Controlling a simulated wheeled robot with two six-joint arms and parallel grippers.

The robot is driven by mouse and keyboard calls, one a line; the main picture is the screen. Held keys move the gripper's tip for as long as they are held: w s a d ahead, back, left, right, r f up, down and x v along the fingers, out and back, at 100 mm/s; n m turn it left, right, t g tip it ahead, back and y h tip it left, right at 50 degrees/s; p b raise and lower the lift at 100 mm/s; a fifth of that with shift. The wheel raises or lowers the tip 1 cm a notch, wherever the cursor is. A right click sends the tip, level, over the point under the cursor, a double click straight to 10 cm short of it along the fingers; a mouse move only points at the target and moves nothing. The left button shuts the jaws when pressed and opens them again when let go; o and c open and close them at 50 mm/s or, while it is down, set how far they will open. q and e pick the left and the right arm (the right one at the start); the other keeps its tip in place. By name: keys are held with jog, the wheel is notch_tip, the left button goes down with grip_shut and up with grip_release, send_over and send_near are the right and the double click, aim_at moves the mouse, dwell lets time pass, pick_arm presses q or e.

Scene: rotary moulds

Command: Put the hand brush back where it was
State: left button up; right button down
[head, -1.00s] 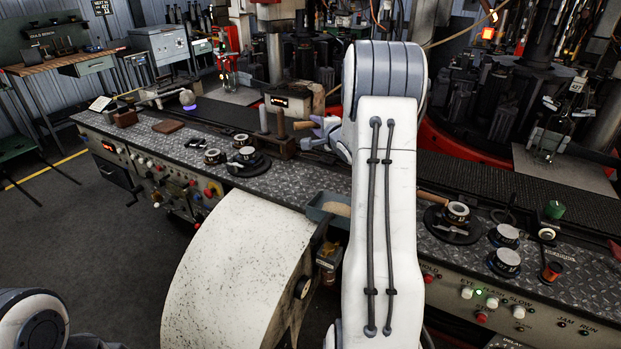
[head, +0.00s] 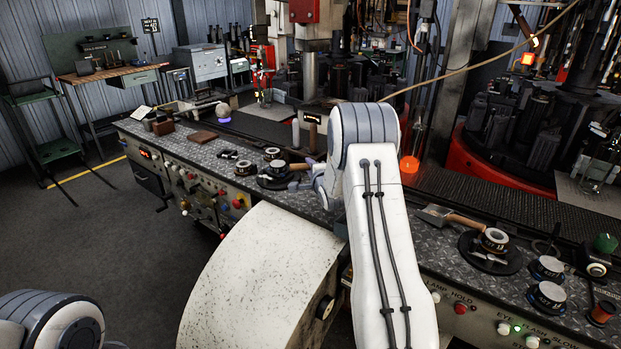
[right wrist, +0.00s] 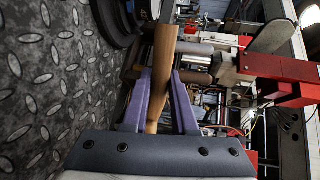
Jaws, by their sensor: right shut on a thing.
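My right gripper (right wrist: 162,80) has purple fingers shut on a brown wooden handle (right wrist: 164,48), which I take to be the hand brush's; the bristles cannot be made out. In the head view the gripper (head: 316,172) is low over the patterned metal bench top (head: 235,150), just right of a round black mat, and mostly hidden by my own arm. A bit of brown handle (head: 298,166) sticks out to its left. My left gripper is out of view.
The black mat (head: 268,184) holds dark ring moulds. Brown blocks (head: 202,137) lie further left. A bottle (head: 296,132) stands behind my gripper. Right of my arm are a wooden-handled scraper (head: 450,217), another mat with moulds, and a green-topped item (head: 605,243).

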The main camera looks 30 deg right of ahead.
notch_tip(320, 180, down, 4)
jog(key=shift+w+r+p, duration=0.1)
jog(key=shift+p, duration=0.25)
jog(key=shift+f, duration=0.2)
jog(key=c, duration=0.7)
grip_release()
